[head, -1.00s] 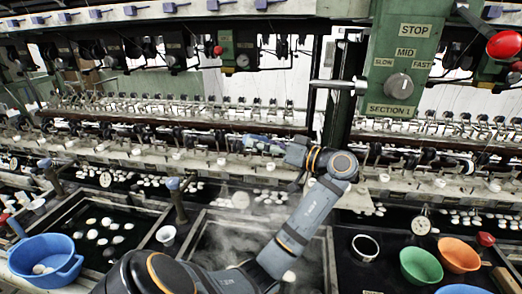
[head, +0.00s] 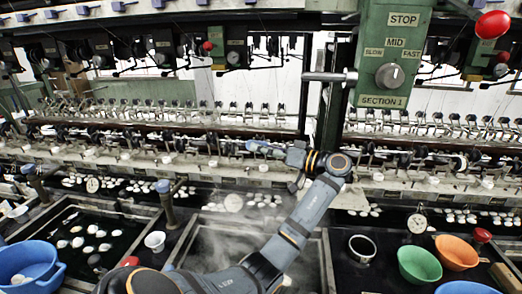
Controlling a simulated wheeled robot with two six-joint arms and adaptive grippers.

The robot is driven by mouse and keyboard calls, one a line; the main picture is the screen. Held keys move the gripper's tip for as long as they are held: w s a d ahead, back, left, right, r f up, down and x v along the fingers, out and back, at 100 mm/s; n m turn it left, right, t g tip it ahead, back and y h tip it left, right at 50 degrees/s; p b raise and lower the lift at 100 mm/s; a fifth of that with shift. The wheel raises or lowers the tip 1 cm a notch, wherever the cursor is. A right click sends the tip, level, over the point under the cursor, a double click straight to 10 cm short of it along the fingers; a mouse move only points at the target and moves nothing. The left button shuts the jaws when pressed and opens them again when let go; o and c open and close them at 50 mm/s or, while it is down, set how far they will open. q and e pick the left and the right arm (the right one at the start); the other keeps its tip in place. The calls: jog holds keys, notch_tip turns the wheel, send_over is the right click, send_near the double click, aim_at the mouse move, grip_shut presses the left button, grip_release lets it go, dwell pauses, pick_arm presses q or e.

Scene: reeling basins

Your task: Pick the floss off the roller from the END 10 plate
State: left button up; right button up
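My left arm rises from the bottom left of the head view and bends back to the left. Its gripper (head: 256,146) points left in front of the row of reeling fittings (head: 150,158) along the machine's front. It is small and seen from the side, so its finger opening cannot be told. A long dark roller-like bar (head: 165,124) runs across the machine behind it. I cannot make out any floss on it. No END 10 plate is readable. My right gripper is not in view.
A steaming basin (head: 215,255) lies below the arm. A dark basin (head: 120,232) with white cocoons is at left, near a blue bowl (head: 30,262). Green (head: 419,266) and orange (head: 456,252) bowls stand at right. A green SECTION 1 control box (head: 385,100) hangs at upper right.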

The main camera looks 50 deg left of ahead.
pick_arm(q)
jog(key=shift+w+d+f, duration=0.15)
dwell(0.4)
jog(key=shift+w+d+b, duration=0.2)
jog(key=shift+w+b, duration=0.05)
jog(key=shift+b, duration=0.1)
jog(key=shift+s+a+b, duration=0.35)
jog(key=shift+s+a, duration=0.35)
jog(key=shift+w+d, duration=0.15)
